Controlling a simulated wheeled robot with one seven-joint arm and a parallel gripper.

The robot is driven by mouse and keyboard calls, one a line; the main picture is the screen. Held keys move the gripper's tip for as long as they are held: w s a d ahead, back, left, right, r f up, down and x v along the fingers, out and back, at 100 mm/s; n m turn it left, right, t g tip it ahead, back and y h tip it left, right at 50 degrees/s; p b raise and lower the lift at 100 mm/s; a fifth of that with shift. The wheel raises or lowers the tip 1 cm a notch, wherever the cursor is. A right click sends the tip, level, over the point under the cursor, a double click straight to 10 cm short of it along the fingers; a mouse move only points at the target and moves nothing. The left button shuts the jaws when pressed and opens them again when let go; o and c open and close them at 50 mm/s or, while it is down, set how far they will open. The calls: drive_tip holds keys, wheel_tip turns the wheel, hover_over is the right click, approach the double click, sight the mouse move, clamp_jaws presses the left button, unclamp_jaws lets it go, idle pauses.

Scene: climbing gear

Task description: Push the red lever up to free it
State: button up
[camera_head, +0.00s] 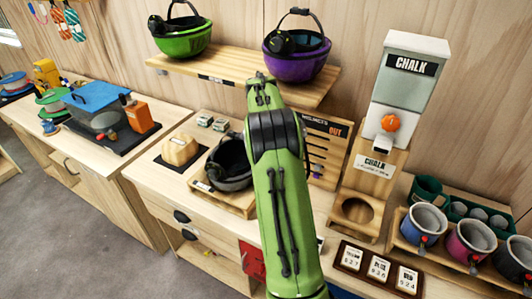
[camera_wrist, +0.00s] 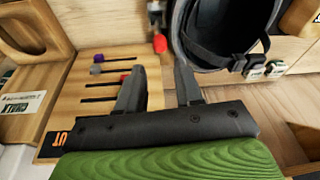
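The red one is close beside my gripper's left finger, which partly hides that area. A second red piece (camera_wrist: 160,43) on a metal fitting shows beyond the fingertips. I cannot tell which is the lever. My gripper (camera_wrist: 158,78) is open, with nothing seen between its fingers. In the head view the board (camera_head: 327,150) is partly behind my green arm, and my gripper is hidden.
A dark helmet (camera_head: 230,165) sits on a wooden stand left of my arm; it also shows in the wrist view (camera_wrist: 215,45). A chalk dispenser (camera_head: 405,90) and several cups stand right. Green (camera_head: 181,38) and purple (camera_head: 295,62) helmets rest on the shelf above.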

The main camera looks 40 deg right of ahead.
drive_tip(key=v, duration=0.5)
drive_tip(key=shift+r, duration=0.25)
